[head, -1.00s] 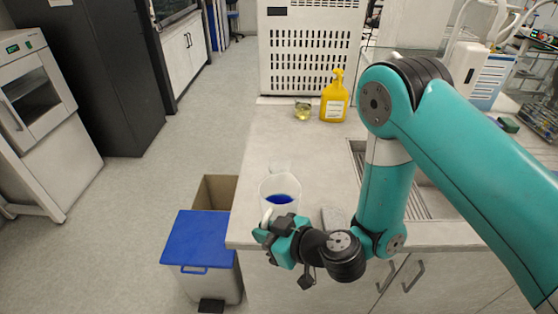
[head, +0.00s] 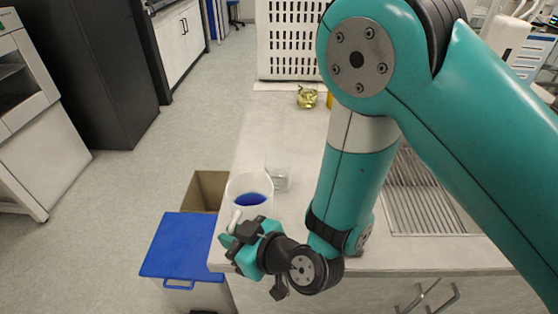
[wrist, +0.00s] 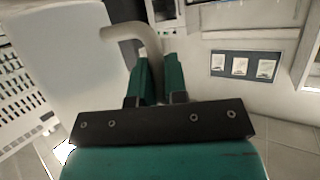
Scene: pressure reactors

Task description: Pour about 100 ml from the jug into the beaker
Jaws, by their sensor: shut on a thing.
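The jug (head: 238,187) is a pale translucent cup with blue liquid inside, near the front left edge of the counter in the head view. My gripper (head: 240,229) is at its near side, with its fingers shut on the handle. In the wrist view, the jug (wrist: 62,65) fills the left side and its curved handle (wrist: 146,34) runs down between the fingers of my gripper (wrist: 158,75). The beaker (head: 280,172) is clear glass and stands on the counter just behind and right of the jug. I cannot tell whether the jug touches the counter.
A small vessel with yellow liquid (head: 307,97) stands farther back, before a white slotted cabinet (head: 290,45). A yellow bottle (head: 330,100) is mostly hidden by my arm. A sink drainer (head: 430,195) is at the right. A blue-lidded bin (head: 185,245) stands left of the counter.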

